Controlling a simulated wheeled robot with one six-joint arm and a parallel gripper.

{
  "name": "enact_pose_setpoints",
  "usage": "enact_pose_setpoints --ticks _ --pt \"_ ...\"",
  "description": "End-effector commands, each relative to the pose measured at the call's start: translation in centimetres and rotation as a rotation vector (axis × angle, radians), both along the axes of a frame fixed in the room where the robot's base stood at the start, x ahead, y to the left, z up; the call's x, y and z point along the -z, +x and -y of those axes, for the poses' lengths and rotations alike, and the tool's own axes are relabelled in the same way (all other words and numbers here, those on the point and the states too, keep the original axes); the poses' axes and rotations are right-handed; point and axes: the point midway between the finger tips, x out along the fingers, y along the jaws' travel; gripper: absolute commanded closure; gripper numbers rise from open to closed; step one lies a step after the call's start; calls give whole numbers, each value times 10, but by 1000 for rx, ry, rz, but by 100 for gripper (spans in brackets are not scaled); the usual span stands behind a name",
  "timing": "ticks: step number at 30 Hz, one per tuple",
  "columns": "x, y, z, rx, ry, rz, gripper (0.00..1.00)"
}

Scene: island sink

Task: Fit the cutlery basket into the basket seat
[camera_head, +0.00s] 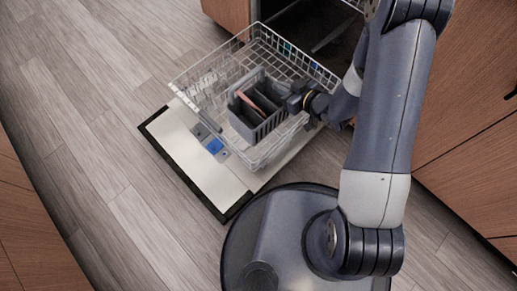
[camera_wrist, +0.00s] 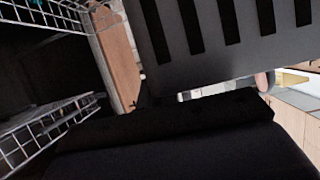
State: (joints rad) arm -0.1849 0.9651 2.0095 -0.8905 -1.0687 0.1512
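The cutlery basket (camera_head: 244,125) is a dark grey, slotted box with compartments, in or just over the right front part of the wire rack (camera_head: 190,101). A thin pinkish-brown piece shows inside it. My gripper (camera_head: 298,101) is at the basket's right end, shut on it; the fingertips are mostly hidden. In the wrist view the slotted basket wall (camera_wrist: 225,35) fills the upper right, tilted, close above my dark gripper body. I cannot tell whether the basket's bottom touches the rack. The basket seat cannot be made out.
The rack is pulled out over the open dishwasher door (camera_head: 213,180), which has a blue patch (camera_head: 214,146). Clear plates or glasses (camera_head: 205,88) stand at the rack's left. Wooden cabinets (camera_head: 470,90) flank the right. The floor at left is clear.

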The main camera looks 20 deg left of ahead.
Motion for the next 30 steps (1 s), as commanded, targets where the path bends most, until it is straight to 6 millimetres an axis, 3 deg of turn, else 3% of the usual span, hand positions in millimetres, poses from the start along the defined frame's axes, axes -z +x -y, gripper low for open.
enact_pose_setpoints --ticks 8,18,21,30 --pt "31 -4 -5 -28 0 -6 100" --pt "121 -5 -4 -26 1 -6 100" --pt "140 -5 -4 -26 1 -5 100" --pt "164 -5 -4 -27 1 -3 100"
